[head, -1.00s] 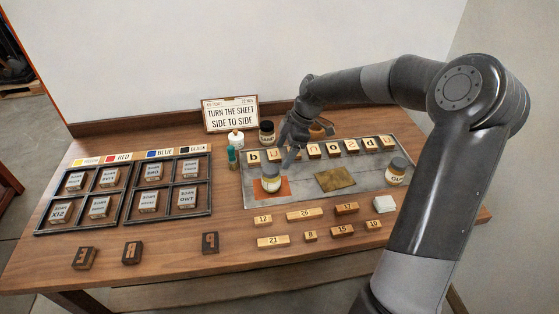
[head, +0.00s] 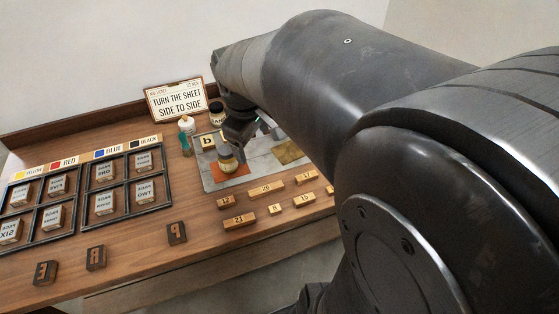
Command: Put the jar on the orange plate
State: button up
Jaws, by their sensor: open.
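A jar (head: 227,162) with a dark lid and pale label stands upright on the orange plate (head: 238,173), which lies on the grey metal sheet (head: 214,184). My gripper (head: 240,152) is open, with its fingers close to the jar's upper right side. From this view I cannot tell whether a finger touches the jar. My arm covers the right part of the sheet, and a second jar seen there earlier is hidden.
A brass plate (head: 288,152) lies right of the orange plate. Behind stand another dark-lidded jar (head: 216,113), a white bottle (head: 186,124) and a teal bottle (head: 185,145). Several numbered wooden blocks (head: 239,221) lie in front. Framed trays (head: 125,205) fill the left.

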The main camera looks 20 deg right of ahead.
jog(key=s+d+r+m+t, duration=0.1)
jog(key=s+r+m, duration=0.1)
jog(key=s+m, duration=0.2)
jog(key=s+r+m+t+y, duration=0.1)
jog(key=s+r+m+t, duration=0.1)
jog(key=s, duration=0.7)
jog(key=shift+s+d+m, duration=0.35)
jog(key=shift+m, duration=0.55)
